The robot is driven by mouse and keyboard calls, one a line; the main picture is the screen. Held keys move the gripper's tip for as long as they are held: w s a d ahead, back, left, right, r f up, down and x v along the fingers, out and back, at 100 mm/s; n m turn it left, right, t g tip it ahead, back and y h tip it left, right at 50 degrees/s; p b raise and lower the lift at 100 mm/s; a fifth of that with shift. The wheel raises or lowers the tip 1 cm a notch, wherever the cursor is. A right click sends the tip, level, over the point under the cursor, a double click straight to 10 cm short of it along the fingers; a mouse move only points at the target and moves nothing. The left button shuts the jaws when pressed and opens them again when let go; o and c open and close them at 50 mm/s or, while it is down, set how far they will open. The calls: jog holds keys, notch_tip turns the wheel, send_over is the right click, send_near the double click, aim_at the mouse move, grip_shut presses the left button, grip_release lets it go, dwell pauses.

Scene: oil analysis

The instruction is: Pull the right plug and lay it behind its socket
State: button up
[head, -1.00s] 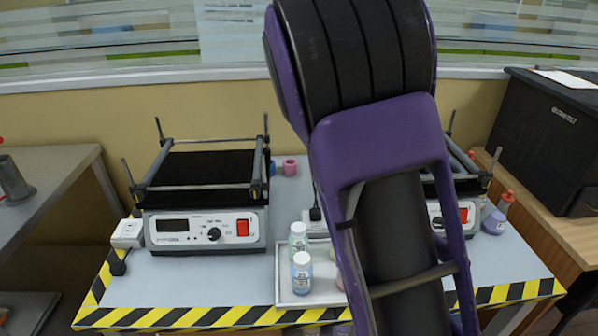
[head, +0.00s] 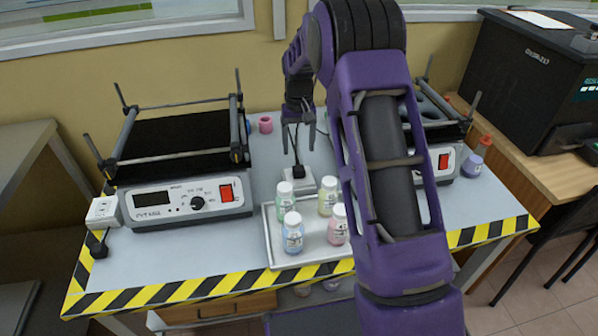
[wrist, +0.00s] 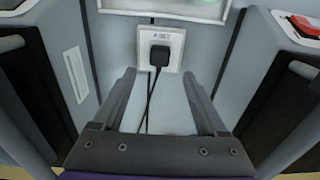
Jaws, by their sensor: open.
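The right plug (head: 299,172) is black and sits in the white right socket (head: 310,188) between the two shakers. In the wrist view, the plug (wrist: 158,56) is seated in the face of the socket (wrist: 175,37), and its black cord runs toward my gripper. My gripper (head: 298,148) points down just above the plug, with its fingers apart. In the wrist view, my gripper (wrist: 159,73) is open and empty, with one finger on each side of the cord, apart from the plug.
A white tray (head: 272,243) with several capped bottles stands directly in front of the right socket. A shaker (head: 180,200) stands on the left and another (head: 443,160) on the right. The left socket (head: 103,212) has a black plug (head: 98,244) beside it. A pink cap (head: 265,124) lies behind.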

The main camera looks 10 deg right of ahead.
aim_at(299, 168)
notch_tip(299, 168, down, 9)
jog(key=b, duration=0.5)
dwell(1.3)
grip_shut()
dwell(0.3)
jog(key=shift+r, duration=0.2)
jog(key=shift+r+p, duration=2.2)
jog(key=shift+r, duration=0.7)
jog(key=shift+w, duration=0.1)
